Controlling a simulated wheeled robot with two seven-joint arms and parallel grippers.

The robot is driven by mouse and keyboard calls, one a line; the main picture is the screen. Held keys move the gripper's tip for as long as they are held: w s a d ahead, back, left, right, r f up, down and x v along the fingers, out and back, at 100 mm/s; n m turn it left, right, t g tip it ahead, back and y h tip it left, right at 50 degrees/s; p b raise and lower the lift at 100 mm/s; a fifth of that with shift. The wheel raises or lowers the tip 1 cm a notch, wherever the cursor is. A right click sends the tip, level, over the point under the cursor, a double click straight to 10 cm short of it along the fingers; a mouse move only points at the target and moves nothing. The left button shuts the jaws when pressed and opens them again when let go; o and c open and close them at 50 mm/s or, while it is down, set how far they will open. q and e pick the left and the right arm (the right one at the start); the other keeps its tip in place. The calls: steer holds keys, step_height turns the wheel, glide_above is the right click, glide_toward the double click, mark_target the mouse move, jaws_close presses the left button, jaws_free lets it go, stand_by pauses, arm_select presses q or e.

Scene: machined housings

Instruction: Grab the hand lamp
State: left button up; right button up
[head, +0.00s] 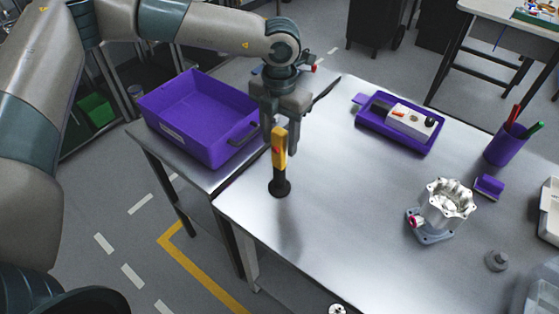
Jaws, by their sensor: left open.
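The hand lamp (279,150) stands upright on the metal table, with a yellow-orange body and a dark round base. My left gripper (279,146) comes down from above at the lamp's upper part, its fingers pointing down. The gripper is open. The lamp's upper end is close to the fingers, partly in front of them. I cannot tell whether any finger touches it. My right gripper is not in view.
A purple bin (205,145) sits on a side table at the left. A purple tray (436,146) with a white device (411,121), a machined housing (447,204), a pen cup (505,146) and a small grey part (497,260) occupy the right. The table's middle is clear.

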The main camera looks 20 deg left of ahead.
mark_target(279, 163)
arm_select(q)
steer(key=shift+f+p, duration=0.45)
steer(key=shift+f, duration=1)
jaws_close()
